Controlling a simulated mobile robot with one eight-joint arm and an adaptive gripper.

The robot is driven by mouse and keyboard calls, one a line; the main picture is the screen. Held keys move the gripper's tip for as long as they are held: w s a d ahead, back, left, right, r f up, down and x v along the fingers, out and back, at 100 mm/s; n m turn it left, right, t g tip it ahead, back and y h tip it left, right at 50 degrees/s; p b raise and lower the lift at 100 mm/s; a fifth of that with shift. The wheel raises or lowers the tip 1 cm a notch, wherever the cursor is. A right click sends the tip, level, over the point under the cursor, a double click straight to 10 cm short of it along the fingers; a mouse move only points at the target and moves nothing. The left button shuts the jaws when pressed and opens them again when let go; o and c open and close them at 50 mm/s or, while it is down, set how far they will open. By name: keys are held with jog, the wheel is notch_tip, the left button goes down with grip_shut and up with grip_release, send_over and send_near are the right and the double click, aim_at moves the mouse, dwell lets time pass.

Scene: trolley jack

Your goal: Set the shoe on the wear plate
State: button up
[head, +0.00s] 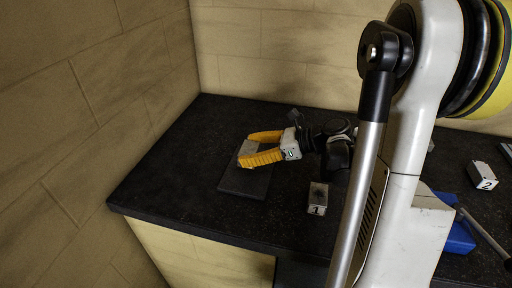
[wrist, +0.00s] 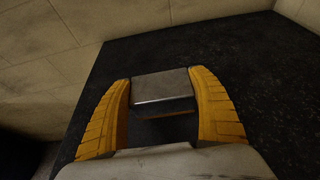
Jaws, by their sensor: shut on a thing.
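The shoe is a grey metal block (wrist: 162,86), held between the tips of my yellow fingers. In the head view a pale part of the shoe (head: 247,148) shows between them. My gripper (head: 251,150) is shut on it, with one finger on each side. The wear plate (head: 243,183) appears as a dark flat slab on the counter, under and in front of my gripper. The gripper and shoe hide its far part. The shoe is over the plate's far part, and I cannot tell whether it touches the plate.
A small block marked 1 (head: 317,199) stands on the black counter (head: 180,190) right of the plate. A block marked 2 (head: 483,177) and a blue object (head: 458,238) are at the far right. Walls close the left and back. The counter left of the plate is clear.

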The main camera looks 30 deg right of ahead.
jog(key=shift+f+b, duration=0.85)
jog(key=shift+f, duration=0.95)
jog(key=shift+f, duration=0.15)
jog(key=o, duration=1.4)
jog(key=shift+o, duration=0.2)
